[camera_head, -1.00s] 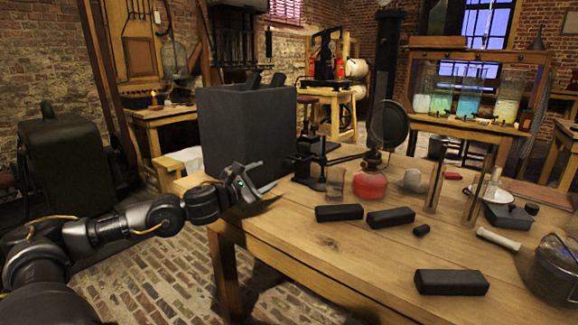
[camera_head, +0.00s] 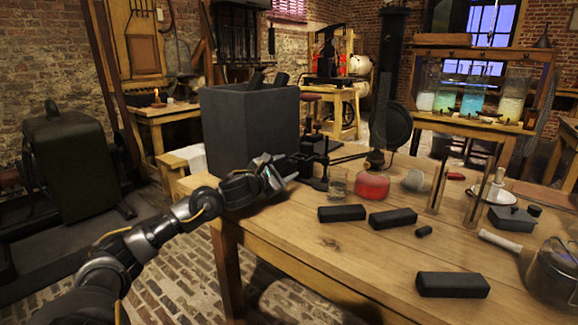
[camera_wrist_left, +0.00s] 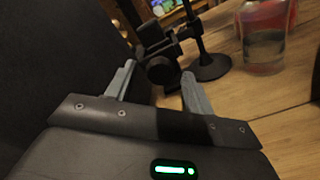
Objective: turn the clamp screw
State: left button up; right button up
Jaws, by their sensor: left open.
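The black clamp stand (camera_head: 318,172) stands on the wooden table, just right of the big dark box. In the left wrist view the clamp (camera_wrist_left: 152,35) is at the top, with a dark round screw knob (camera_wrist_left: 162,70) facing the camera. My left gripper (camera_head: 282,170) is beside the stand on its left, above the table's corner. In the left wrist view its two grey fingers (camera_wrist_left: 160,75) are apart, with the knob showing between and beyond their tips. I cannot tell whether they touch it. The screw is too small to make out in the head view. My right gripper is not in view.
The tall dark box (camera_head: 245,130) is close to the left gripper. A glass beaker (camera_head: 337,184) and a red flask (camera_head: 371,186) stand right of the clamp stand. Several black blocks (camera_head: 342,213) lie farther forward. The table's front left is clear.

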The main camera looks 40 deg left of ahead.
pick_arm(q)
jog(key=shift+w, duration=0.9)
jog(key=c, duration=0.9)
jog(key=shift+d, duration=0.15)
jog(key=shift+c, duration=0.4)
